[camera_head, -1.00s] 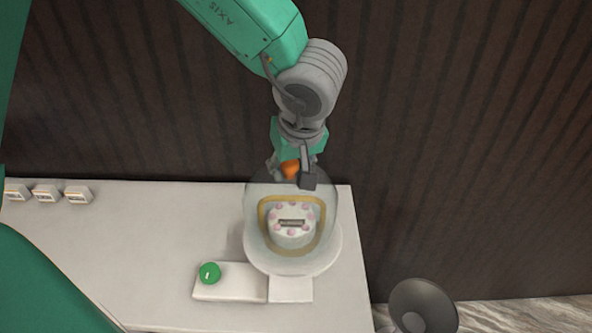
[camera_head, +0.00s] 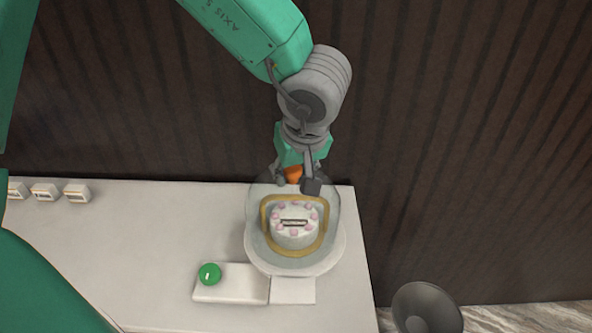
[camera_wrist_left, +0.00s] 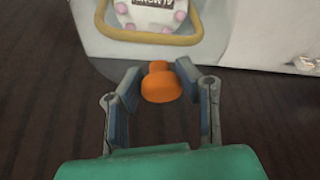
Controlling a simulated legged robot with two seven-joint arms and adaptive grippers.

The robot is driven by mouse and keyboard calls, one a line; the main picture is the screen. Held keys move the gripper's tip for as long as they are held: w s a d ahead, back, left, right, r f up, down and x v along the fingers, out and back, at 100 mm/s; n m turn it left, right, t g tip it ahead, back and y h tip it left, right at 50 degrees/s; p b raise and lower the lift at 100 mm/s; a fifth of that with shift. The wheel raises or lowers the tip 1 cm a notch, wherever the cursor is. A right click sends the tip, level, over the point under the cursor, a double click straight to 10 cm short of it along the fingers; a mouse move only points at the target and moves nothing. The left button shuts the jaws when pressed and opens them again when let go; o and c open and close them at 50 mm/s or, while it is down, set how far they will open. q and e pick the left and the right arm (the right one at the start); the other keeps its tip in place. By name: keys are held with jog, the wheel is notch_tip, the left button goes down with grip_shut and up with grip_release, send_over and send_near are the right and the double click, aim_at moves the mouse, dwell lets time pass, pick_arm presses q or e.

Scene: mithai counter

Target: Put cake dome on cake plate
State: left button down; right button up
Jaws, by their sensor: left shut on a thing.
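The clear cake dome (camera_head: 256,209) has an orange knob (camera_head: 293,174) on top and a gold rim. My left gripper (camera_head: 297,182) is shut on this orange knob, which also shows between its fingers in the left wrist view (camera_wrist_left: 160,84). The white cake plate (camera_head: 333,259) stands near the counter's right end. A white cake (camera_head: 296,236) with pink dots sits on it and shows through the dome. The dome is over the cake in the head view; I cannot tell whether its rim touches the plate. My right gripper is out of view.
Small white boxes (camera_head: 45,193) stand at the counter's back left. The counter (camera_head: 140,237) between is clear. A dark round object (camera_head: 427,307) is beyond its right edge.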

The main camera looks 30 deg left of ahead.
pick_arm(q)
jog(key=shift+f, duration=0.1)
jog(key=c, duration=1.4)
grip_release()
jog(key=o, duration=0.3)
jog(key=shift+d, duration=0.25)
jog(key=shift+o, duration=0.2)
jog(key=shift+d, duration=0.35)
jog(key=shift+r, duration=0.65)
jog(key=v, duration=1.1)
jog(key=shift+d, duration=0.35)
jog(key=shift+s+a+f, duration=0.1)
jog(key=shift+f, duration=0.05)
